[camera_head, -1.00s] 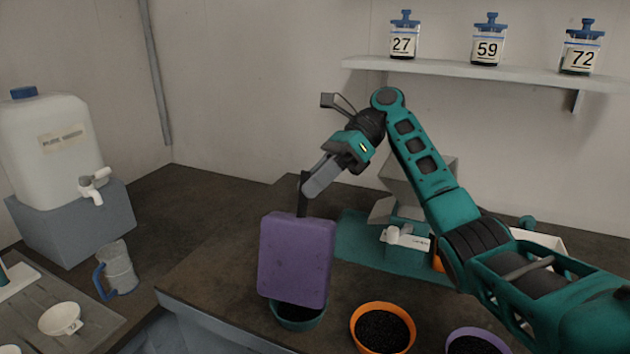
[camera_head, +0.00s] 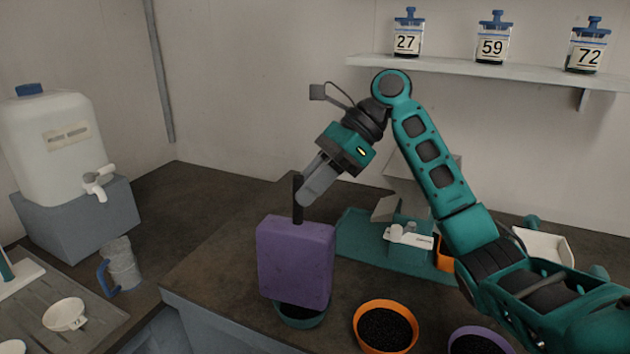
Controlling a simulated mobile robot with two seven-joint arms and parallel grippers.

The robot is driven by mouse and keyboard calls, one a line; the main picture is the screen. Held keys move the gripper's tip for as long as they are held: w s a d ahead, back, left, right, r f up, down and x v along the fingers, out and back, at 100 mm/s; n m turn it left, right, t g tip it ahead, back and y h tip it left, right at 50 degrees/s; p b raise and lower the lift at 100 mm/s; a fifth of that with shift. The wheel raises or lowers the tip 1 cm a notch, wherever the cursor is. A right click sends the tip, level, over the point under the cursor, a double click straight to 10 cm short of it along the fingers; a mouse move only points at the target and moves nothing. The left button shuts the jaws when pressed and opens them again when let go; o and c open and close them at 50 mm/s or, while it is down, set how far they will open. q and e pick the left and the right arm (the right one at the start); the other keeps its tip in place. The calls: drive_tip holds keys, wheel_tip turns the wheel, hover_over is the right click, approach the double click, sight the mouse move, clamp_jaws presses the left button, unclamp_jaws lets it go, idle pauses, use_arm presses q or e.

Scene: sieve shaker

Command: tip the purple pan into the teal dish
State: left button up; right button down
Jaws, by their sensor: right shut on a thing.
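The purple pan (camera_head: 295,262) is tilted nearly on edge, its flat underside facing me. My right gripper (camera_head: 298,208) is shut on the pan's dark upright handle at its upper edge. The teal dish (camera_head: 302,321) stands on the counter directly below the pan and holds dark grains. The pan hides the dish's back part, and I cannot tell whether the two touch. The pan's inside is turned away from me, so its contents are hidden. My left gripper is not in the view.
An orange dish (camera_head: 385,327) and a purple dish (camera_head: 478,340), both with dark grains, stand to the right. A teal device (camera_head: 385,240) sits behind them. A jug (camera_head: 121,266) and white tank (camera_head: 55,145) are at left. A shelf (camera_head: 470,68) holds numbered jars.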

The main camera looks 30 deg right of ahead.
drive_tip(key=shift+s+a+r+t+h, duration=0.3)
drive_tip(key=shift+s+a+h, duration=0.2)
drive_tip(key=shift+s+a, duration=0.25)
drive_tip(key=s+a+n+t+h, duration=0.1)
drive_tip(key=s+a+t+h, duration=0.1)
drive_tip(key=s+a, duration=0.3)
drive_tip(key=shift+s+a+f+n+t+h, duration=0.15)
drive_tip(key=shift+s+a+n+t+h, duration=0.15)
drive_tip(key=shift+a+n+h, duration=0.15)
drive_tip(key=s+a+f+n+t+h, duration=0.1)
drive_tip(key=s+a+f+t+h, duration=0.2)
drive_tip(key=s+a, duration=0.1)
drive_tip(key=shift+s+a+f, duration=0.2)
drive_tip(key=shift+s+a, duration=0.15)
drive_tip(key=shift+a, duration=0.1)
